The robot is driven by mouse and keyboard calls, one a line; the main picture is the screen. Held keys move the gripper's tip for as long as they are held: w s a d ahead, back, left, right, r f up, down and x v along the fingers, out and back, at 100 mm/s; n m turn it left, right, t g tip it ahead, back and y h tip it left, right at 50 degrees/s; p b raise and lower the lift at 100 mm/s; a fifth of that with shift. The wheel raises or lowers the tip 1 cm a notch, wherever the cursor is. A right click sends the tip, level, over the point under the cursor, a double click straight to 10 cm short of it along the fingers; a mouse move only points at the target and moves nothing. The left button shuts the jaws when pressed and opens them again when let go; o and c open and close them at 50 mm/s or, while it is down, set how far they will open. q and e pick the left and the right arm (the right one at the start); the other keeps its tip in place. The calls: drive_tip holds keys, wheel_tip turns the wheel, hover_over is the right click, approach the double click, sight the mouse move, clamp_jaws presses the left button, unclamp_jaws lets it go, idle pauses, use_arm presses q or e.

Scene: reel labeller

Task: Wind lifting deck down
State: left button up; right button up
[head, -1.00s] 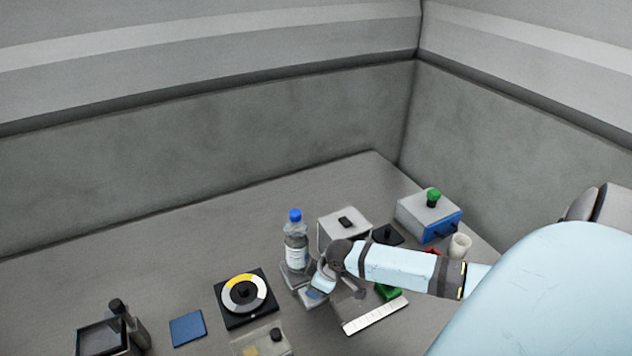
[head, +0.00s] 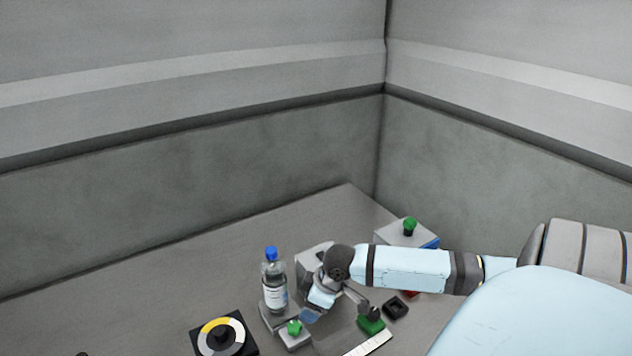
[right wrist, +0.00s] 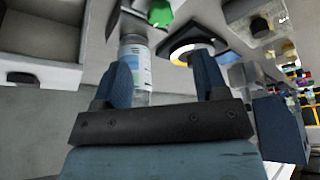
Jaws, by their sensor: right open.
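The lifting deck (head: 268,322) is a small grey stand with a green knob (head: 294,327) at its front right. A clear bottle (head: 273,280) with a blue cap and white label stands upright on it. My right gripper (head: 312,312) is beside the knob, to its right and apart from it. In the right wrist view the gripper (right wrist: 163,80) is open with nothing held. There the bottle (right wrist: 137,60) shows beyond the left finger, and the green knob (right wrist: 160,12) is at the top edge. My left gripper is in no view.
A black dial plate (head: 197,345) with a yellow, grey and white ring lies left of the deck. A grey box (head: 308,262) stands behind my wrist. A green block (head: 371,323), a black square holder (head: 396,307) and a white strip (head: 370,343) lie to the right.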

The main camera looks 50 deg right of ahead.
drive_tip(key=shift+v, duration=1.4)
